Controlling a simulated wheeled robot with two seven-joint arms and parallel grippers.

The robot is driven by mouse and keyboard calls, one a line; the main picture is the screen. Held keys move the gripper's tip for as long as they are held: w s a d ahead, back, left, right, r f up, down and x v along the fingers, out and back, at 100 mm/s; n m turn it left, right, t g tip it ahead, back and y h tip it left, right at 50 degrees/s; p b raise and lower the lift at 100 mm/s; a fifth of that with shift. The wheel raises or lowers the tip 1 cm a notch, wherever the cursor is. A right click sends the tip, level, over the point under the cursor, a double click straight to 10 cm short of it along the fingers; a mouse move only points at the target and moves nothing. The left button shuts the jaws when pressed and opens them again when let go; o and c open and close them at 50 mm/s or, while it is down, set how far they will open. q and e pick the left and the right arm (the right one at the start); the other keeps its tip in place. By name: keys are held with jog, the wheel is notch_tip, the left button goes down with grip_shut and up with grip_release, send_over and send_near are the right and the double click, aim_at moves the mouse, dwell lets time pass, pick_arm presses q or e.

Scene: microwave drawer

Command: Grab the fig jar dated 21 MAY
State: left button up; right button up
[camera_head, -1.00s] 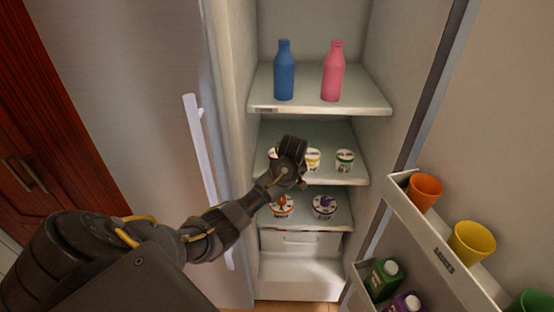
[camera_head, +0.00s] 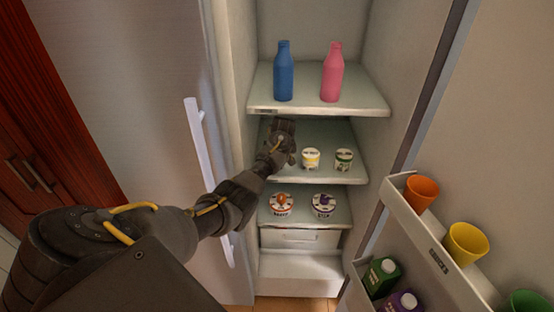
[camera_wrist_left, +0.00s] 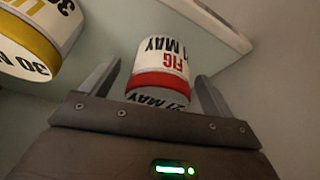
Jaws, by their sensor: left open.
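The fig jar (camera_wrist_left: 165,62) is white with a red band and reads FIG and 21 MAY in the left wrist view. It is between the two spread fingers of my left gripper (camera_wrist_left: 158,78), which is open; I cannot tell whether either finger touches it. In the head view my left gripper (camera_head: 283,130) is at the left of the middle fridge shelf (camera_head: 330,135) and hides the fig jar. My right gripper is not in view.
A yellow-banded jar (camera_head: 311,159) and a green-banded jar (camera_head: 344,160) stand to the right on the same shelf. The yellow one is close in the wrist view (camera_wrist_left: 38,45). Above are a blue bottle (camera_head: 284,72) and a pink bottle (camera_head: 333,74). The fridge door handle (camera_head: 205,170) is left.

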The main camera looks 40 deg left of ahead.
pick_arm(q)
jog(key=shift+w+a+f, duration=0.1)
jog(key=shift+w+a, duration=0.15)
jog(key=shift+a+f+p, duration=0.1)
jog(key=shift+f+p, duration=0.3)
jog(key=shift+f, duration=0.05)
jog(key=shift+c, duration=0.3)
jog(key=c, duration=1.1)
